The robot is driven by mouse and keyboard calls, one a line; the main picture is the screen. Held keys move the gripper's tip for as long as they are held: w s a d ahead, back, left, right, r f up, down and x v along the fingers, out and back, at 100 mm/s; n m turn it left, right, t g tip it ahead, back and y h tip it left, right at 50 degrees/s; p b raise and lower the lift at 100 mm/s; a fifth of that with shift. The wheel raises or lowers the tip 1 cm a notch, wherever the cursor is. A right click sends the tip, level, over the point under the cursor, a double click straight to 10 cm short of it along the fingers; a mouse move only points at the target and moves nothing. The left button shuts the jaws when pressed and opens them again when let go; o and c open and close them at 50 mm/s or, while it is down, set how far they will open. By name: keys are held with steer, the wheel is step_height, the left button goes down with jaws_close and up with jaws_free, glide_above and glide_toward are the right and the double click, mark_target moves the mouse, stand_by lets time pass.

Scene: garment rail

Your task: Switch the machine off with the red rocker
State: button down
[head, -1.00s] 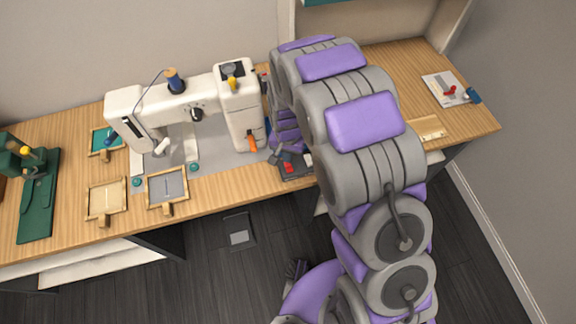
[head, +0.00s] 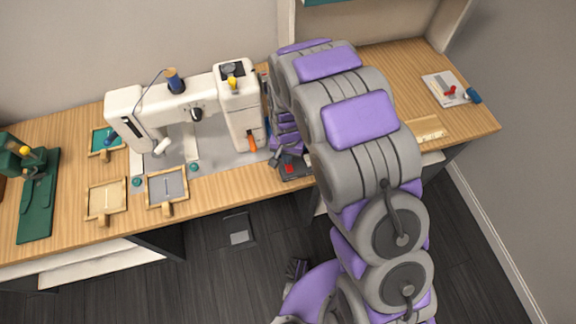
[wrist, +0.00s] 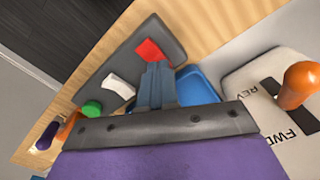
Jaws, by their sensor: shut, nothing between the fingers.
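The red rocker (wrist: 149,50) sits at one end of a dark grey switch panel (wrist: 125,62) in the wrist view. In the head view the red rocker (head: 288,168) shows at the desk's front edge, just right of my gripper (head: 276,159). My gripper (wrist: 156,72) is shut and empty. Its fingertips lie right at the lower edge of the red rocker in the wrist view; I cannot tell whether they touch it. A white sewing machine (head: 190,106) stands to the left in the head view.
The panel also carries a white rocker (wrist: 119,86) and a green button (wrist: 92,108). A blue part (wrist: 196,84) lies beside the fingers. An orange-knobbed lever (wrist: 299,85) stands on a FWD/REV plate. Framed pieces (head: 106,200) lie on the desk's left.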

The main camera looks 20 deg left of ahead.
steer(key=shift+f, duration=0.35)
stand_by(0.3)
steer(key=shift+r+p, duration=1.3)
steer(key=shift+r, duration=2.2)
steer(key=s+d+r, duration=0.4)
steer(key=d+r, duration=0.5)
steer(key=s+d+r, duration=0.4)
steer(key=d+r, duration=0.5)
steer(key=s+d+r+g, duration=0.1)
steer(key=s+d+r, duration=0.2)
steer(key=s, duration=0.6)
steer(key=s+d+r, duration=0.3)
steer(key=s+d, duration=0.2)
steer(key=s, duration=0.4)
steer(key=shift+s+d+r+g, duration=0.25)
steer(key=shift+s+d+g, duration=0.1)
steer(key=shift+d+g, duration=0.05)
